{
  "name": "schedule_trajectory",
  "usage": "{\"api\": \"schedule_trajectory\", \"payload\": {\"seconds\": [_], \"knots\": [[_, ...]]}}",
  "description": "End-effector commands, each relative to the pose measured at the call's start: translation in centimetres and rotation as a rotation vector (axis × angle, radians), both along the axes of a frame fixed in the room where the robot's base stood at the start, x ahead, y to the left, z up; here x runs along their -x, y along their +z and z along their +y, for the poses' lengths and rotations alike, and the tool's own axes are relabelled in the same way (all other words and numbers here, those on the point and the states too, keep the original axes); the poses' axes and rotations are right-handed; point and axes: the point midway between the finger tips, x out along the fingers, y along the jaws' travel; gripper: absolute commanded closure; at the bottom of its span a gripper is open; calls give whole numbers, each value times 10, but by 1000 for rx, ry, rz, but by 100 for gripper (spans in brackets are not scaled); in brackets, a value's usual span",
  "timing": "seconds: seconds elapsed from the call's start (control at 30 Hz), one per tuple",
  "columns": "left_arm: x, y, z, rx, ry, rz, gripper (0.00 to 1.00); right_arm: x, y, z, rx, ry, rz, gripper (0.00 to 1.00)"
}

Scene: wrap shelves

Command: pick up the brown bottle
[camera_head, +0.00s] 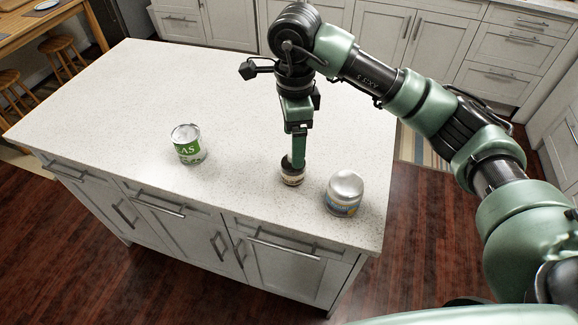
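A small dark brown bottle or jar (292,176) with a pale label stands upright on the white speckled island counter, near its front edge. My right gripper (298,160) points straight down at it, with its green finger at the top of the bottle. The finger hides part of the bottle's top. I see the gripper edge-on, so I cannot tell whether the fingers are closed on the bottle. My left gripper is out of view.
A silver-topped jar (344,192) with a blue and orange label stands close to the right of the bottle. A green and white can (188,144) stands to the left. The rest of the island counter (160,85) is clear.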

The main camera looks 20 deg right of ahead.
Motion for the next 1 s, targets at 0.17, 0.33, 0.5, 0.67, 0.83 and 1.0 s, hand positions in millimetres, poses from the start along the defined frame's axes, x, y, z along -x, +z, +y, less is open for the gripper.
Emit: {"api": "schedule_trajectory", "payload": {"seconds": [0.17, 0.33, 0.5, 0.67, 0.83, 1.0], "knots": [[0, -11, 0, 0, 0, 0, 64, 0, -16, -1, 2, -1, 0, 21], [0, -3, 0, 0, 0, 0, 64, 0, -32, -1, 1, -2, 2, 21], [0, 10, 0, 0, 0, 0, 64, 0, -52, -1, 2, -1, 4, 21], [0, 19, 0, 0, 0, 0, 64, -1, -77, -2, 1, -2, 3, 21], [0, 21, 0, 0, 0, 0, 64, -2, -89, -2, 0, -1, -1, 21], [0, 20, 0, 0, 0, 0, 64, -2, -89, -2, 0, 0, -1, 21]]}}
